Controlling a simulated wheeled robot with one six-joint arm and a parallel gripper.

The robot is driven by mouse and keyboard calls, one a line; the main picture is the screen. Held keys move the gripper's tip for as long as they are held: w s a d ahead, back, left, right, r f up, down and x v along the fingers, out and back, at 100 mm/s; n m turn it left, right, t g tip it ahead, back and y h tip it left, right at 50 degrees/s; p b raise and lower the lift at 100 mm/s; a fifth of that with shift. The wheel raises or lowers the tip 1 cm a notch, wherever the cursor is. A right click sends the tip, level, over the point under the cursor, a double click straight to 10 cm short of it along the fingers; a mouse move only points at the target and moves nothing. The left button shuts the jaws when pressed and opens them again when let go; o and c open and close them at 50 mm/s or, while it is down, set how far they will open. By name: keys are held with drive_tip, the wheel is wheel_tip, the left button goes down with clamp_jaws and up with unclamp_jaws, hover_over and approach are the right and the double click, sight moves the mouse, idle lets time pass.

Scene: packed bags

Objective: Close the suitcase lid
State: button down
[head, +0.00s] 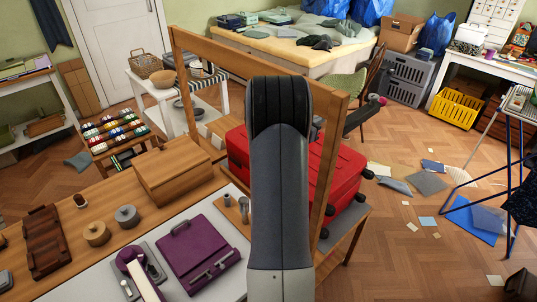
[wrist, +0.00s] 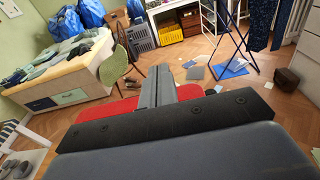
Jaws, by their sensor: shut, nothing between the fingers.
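The red suitcase (head: 344,172) lies on a table behind the wooden frame, with black wheels at its right side. My arm and the frame's post hide its middle, and I cannot tell how far its lid stands open. In the wrist view the red suitcase (wrist: 108,108) shows on both sides of my fingers, beneath them. My gripper (wrist: 156,74) is shut with its grey fingers together and nothing between them. It extends above and past the suitcase; I cannot tell whether it touches it.
The wooden frame (head: 330,165) stands between my body and the suitcase. A wooden box (head: 172,176) and a purple case (head: 198,252) lie on the near table. A chair (wrist: 122,62) and a bed (wrist: 60,75) stand beyond. Papers lie scattered on the floor at right.

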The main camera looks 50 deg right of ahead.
drive_tip(key=a+r+b, duration=0.1)
drive_tip(key=a+b, duration=0.1)
drive_tip(key=a, duration=0.8)
drive_tip(key=shift+w+a+b, duration=0.3)
drive_tip(key=shift+a+b, duration=0.1)
drive_tip(key=shift+d, duration=0.1)
drive_tip(key=d+p, duration=0.3)
drive_tip(key=d, duration=0.8)
drive_tip(key=a+p, duration=0.1)
drive_tip(key=a, duration=1.1)
drive_tip(key=shift+f, duration=0.35)
drive_tip(key=shift+d, duration=0.1)
